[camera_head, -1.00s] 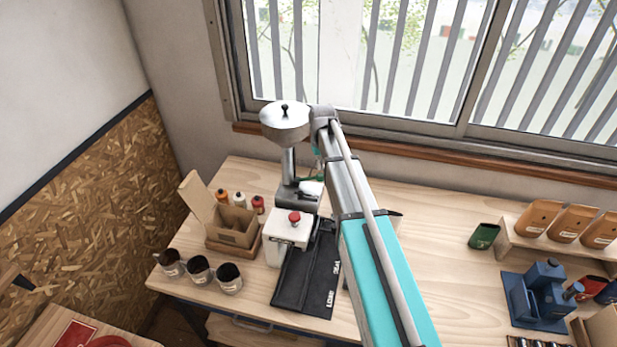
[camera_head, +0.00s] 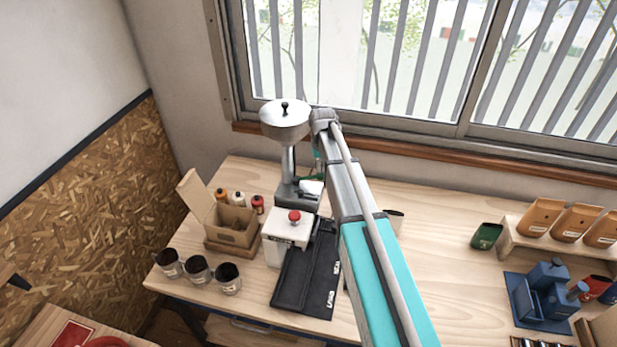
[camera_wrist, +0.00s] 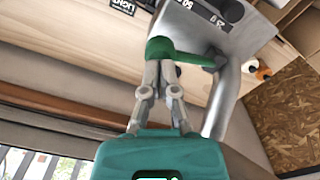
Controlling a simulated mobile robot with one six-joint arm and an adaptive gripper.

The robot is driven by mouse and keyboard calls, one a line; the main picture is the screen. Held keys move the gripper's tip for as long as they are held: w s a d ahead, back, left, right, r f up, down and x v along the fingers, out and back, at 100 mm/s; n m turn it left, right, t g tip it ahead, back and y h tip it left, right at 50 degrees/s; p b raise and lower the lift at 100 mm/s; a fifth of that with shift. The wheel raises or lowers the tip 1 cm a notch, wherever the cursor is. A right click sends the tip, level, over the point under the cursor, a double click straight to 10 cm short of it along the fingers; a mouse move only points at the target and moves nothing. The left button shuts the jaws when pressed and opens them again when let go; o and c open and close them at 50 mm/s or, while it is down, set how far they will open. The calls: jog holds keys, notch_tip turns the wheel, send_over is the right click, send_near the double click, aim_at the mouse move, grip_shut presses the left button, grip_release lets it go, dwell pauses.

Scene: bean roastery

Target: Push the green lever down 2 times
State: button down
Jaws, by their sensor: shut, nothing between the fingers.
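The green lever (camera_wrist: 196,59) juts from the side of the grey machine in the wrist view, with a thick green end (camera_wrist: 160,48). In the head view only a little green (camera_head: 309,179) shows on the machine (camera_head: 287,150), left of my arm. My gripper (camera_wrist: 166,66) is shut and empty. Its fingertips are right at the lever's thick end, seeming to touch it, though the exact contact is hidden. In the head view my arm mostly covers the gripper.
A white box with a red button (camera_head: 294,217) and a black mat (camera_head: 307,275) lie in front of the machine. Metal cups (camera_head: 197,269) and a cardboard box (camera_head: 232,225) stand left. A blue device (camera_head: 541,296) stands right. The window is close behind.

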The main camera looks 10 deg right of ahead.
aim_at(320, 174)
jog(key=shift+f+b, duration=1.85)
jog(key=shift+f, duration=0.05)
jog(key=shift+r, duration=0.2)
jog(key=shift+r+p, duration=2.85)
jog(key=shift+p, duration=0.25)
jog(key=shift+s+f, duration=0.1)
jog(key=s+f+b, duration=0.9)
jog(key=s, duration=0.4)
jog(key=s+f+m+b, duration=0.1)
jog(key=s+f+b, duration=0.8)
jog(key=s, duration=0.4)
jog(key=shift+a+f+b, duration=0.15)
jog(key=shift+f+b, duration=0.25)
jog(key=shift+b, duration=0.1)
